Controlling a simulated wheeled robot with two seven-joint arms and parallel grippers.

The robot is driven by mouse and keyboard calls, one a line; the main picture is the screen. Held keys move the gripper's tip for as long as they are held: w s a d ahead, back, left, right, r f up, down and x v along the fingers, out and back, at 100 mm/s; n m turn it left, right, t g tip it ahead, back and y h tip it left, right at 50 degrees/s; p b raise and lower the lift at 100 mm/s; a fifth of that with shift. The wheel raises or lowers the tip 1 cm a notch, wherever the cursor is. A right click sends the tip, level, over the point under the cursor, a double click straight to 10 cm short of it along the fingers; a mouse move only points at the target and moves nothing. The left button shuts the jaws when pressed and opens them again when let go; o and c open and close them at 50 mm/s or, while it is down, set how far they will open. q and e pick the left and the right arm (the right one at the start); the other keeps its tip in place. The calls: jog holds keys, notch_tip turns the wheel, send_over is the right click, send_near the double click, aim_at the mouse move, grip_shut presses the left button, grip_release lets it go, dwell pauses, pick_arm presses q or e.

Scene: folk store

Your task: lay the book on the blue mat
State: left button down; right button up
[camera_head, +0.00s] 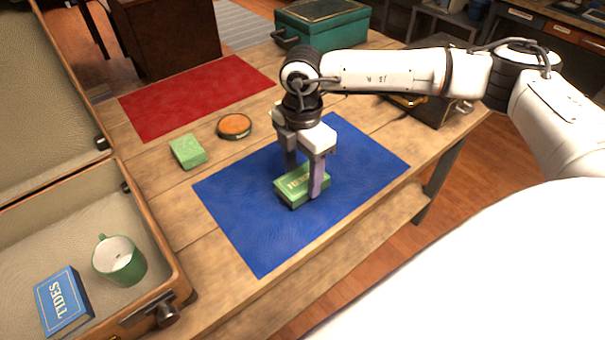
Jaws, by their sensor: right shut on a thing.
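A green book (291,191) with pale lettering on its cover is between the fingers of my right gripper (304,180). The gripper points down and is shut on the book. The book is flat over the middle of the blue mat (245,227), touching it or very close to it; I cannot tell which. The fingers and wrist hide part of the book and mat. A blue book (62,302) marked TIDES lies in the open suitcase at lower left. My left gripper is not in view.
The suitcase (180,268) also holds a green mug (119,261). A green block (188,151) and a round orange-topped tin (234,126) are on the wooden table near a red mat (196,97). A teal box (322,24) stands at the back.

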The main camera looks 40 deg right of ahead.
jog(key=shift+f, duration=0.4)
jog(key=shift+f, duration=0.25)
jog(key=o, duration=1.1)
jog(key=shift+r, duration=0.1)
